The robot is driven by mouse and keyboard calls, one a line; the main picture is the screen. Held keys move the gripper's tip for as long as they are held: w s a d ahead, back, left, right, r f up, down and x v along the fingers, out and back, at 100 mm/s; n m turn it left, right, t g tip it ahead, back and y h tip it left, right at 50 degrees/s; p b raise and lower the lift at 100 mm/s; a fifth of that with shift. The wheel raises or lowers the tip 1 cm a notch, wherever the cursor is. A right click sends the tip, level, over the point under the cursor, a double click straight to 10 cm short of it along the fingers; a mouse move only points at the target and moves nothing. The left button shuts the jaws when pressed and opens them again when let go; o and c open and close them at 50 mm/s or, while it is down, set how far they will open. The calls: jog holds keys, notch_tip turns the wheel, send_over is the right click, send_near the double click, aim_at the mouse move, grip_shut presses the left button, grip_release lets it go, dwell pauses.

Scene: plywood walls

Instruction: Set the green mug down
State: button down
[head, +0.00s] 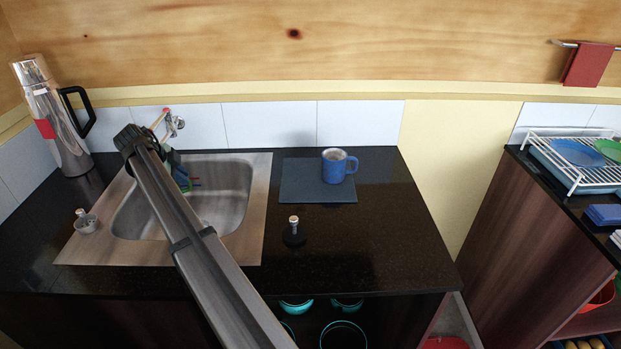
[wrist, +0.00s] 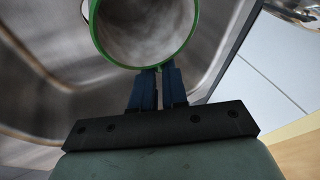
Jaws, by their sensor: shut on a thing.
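The green mug (wrist: 186,48) shows in the wrist view from above, with a green rim and a greyish inside. My gripper (wrist: 160,75) is shut on its near edge; I cannot tell whether it holds the wall or the handle. The steel sink basin (wrist: 50,55) lies behind and below the mug.
A blue mug (head: 334,172) stands on a dark mat (head: 298,186) right of the sink. A black-based stopper-like object (head: 293,236) stands in front of the mat. A steel flask (head: 58,125) stands at the back left. The dark counter (head: 395,225) is clear at the right.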

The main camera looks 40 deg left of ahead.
jog(key=w+d+r+n+g+y, duration=0.1)
jog(key=w+d+r+n, duration=0.2)
jog(key=w+d+r, duration=0.55)
jog(key=w+d+r+n+g+y, duration=0.1)
jog(key=w+d+n, duration=0.4)
jog(key=w, duration=0.9)
jog(key=w+d+r+n+g+y, duration=0.15)
jog(key=w+d+r, duration=0.35)
jog(key=w+d, duration=0.5)
jog(key=d+f+x, duration=0.1)
jog(key=x, duration=0.9)
jog(key=shift+s+d+n, duration=0.3)
jog(key=shift+d+n, duration=0.05)
jog(key=shift+n, duration=0.1)
jog(key=shift+f+t, duration=0.1)
jog(key=shift+t, duration=0.15)
jog(key=c, duration=1.1)
grip_release()
jog(key=shift+c, duration=0.2)
jog(key=v, duration=1.2)
jog(key=shift+w+a, duration=0.1)
